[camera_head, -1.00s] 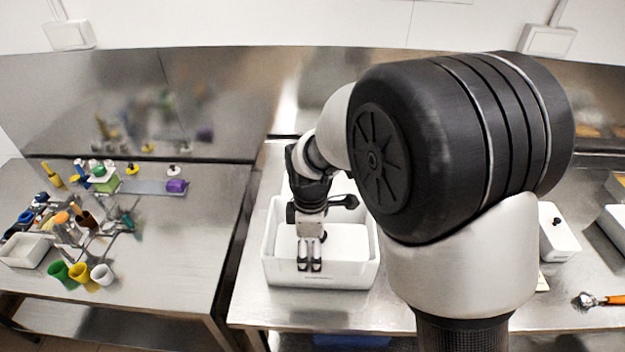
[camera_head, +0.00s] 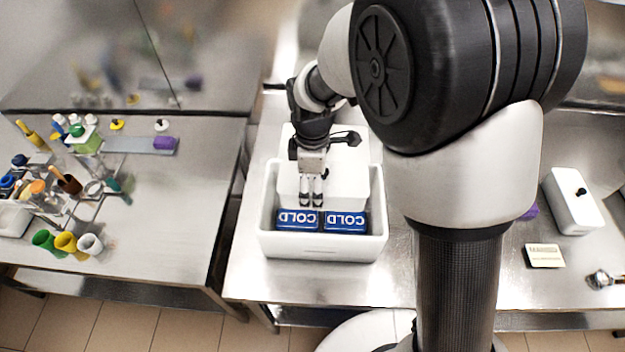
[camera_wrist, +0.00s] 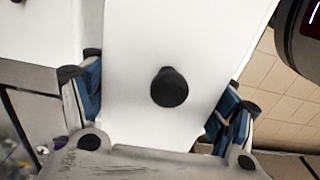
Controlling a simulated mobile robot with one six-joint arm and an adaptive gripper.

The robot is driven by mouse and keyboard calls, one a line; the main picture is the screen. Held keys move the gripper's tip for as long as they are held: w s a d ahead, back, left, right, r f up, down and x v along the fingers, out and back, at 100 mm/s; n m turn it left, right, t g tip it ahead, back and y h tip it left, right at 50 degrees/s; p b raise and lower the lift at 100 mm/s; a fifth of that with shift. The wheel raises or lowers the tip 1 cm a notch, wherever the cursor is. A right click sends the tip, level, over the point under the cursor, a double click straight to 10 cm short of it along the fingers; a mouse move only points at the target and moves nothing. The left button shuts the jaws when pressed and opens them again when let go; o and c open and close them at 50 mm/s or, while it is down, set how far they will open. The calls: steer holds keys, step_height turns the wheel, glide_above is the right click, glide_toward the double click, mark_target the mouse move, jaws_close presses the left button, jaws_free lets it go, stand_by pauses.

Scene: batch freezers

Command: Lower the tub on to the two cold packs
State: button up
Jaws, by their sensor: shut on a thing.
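My gripper (camera_head: 312,203) is shut on a white tub (camera_head: 350,170). The tub is over the back part of an open white box (camera_head: 270,246). Two blue cold packs (camera_head: 298,220) (camera_head: 345,221) marked COLD lie side by side in the box. Their front parts show in front of the tub; the rest is hidden. In the wrist view, my fingers (camera_wrist: 160,97) stand either side of a white face of the tub (camera_wrist: 140,40) with a black knob (camera_wrist: 169,87). I cannot tell the gap between tub and packs.
The box stands on a steel bench (camera_head: 245,275). To the right are another white container (camera_head: 568,215) with a black knob, a small label card (camera_head: 545,257) and a metal tool (camera_head: 605,280). A left bench (camera_head: 180,230) holds coloured cups and a rack.

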steer(key=shift+f+b, duration=4.05)
steer(key=shift+f, duration=1.25)
steer(key=shift+f+b, duration=0.3)
steer(key=shift+f, duration=0.2)
steer(key=o, duration=1.7)
steer(key=shift+c, duration=0.2)
steer(key=shift+f, duration=0.1)
step_height(320, 180, up, 16)
steer(key=p, duration=1.2)
steer(key=shift+p, duration=0.4)
